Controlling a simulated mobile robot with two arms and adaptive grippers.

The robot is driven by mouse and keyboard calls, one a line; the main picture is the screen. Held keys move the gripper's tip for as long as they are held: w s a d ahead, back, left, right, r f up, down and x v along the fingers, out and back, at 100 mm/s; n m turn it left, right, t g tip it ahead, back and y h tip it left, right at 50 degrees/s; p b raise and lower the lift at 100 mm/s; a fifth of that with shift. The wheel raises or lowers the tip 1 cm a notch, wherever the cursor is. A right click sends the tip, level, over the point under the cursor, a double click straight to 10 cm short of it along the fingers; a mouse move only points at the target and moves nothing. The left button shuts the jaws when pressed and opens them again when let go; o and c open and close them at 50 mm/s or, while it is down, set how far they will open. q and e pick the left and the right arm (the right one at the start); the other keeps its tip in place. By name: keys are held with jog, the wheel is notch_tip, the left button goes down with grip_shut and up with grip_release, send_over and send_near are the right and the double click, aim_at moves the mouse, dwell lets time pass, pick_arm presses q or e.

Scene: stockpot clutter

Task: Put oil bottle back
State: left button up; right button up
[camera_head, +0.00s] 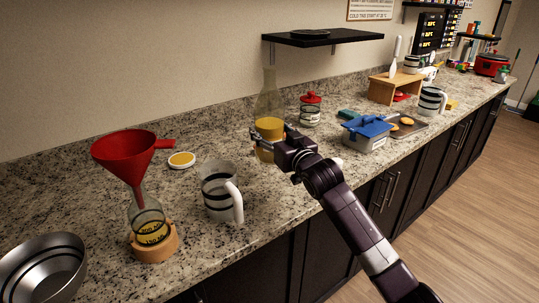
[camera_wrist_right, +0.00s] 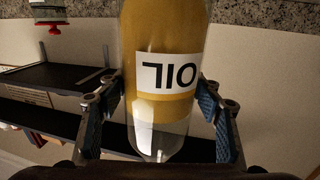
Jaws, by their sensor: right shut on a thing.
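The oil bottle (camera_head: 267,107) is clear glass with yellow oil in its lower part, and stands upright near the middle of the counter. My right gripper (camera_head: 271,137) is shut around its lower body. In the right wrist view the bottle (camera_wrist_right: 165,30) appears upside down with a white OIL label, and blue finger pads of the right gripper (camera_wrist_right: 165,103) flank it. I cannot tell whether its base touches the counter. My left gripper is out of view.
A red funnel (camera_head: 128,155) sits in a flask on a wooden ring (camera_head: 155,247). A striped mug (camera_head: 217,192), a metal bowl (camera_head: 42,270), a red-lidded jar (camera_head: 310,109) and a blue-lidded container (camera_head: 366,132) stand around. A black shelf (camera_head: 325,37) hangs above.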

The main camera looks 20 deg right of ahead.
notch_tip(320, 180, down, 4)
jog(key=shift+r, duration=0.15)
notch_tip(320, 180, down, 3)
jog(key=shift+f, duration=0.2)
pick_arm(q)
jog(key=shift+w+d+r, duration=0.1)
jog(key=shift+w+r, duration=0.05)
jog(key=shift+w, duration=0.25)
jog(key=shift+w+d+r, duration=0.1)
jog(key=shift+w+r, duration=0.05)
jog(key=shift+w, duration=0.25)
pick_arm(e)
jog(key=shift+f, duration=0.3)
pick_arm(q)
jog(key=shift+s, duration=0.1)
pick_arm(e)
jog(key=o, duration=2)
jog(key=shift+s+f, duration=0.15)
jog(key=shift+f, duration=0.1)
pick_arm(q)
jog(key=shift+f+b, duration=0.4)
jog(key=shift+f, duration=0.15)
pick_arm(e)
jog(key=s, duration=0.4)
jog(key=s+d, duration=0.1)
jog(key=s, duration=0.6)
jog(key=shift+s+d+r, duration=0.1)
jog(key=shift+s+d, duration=0.3)
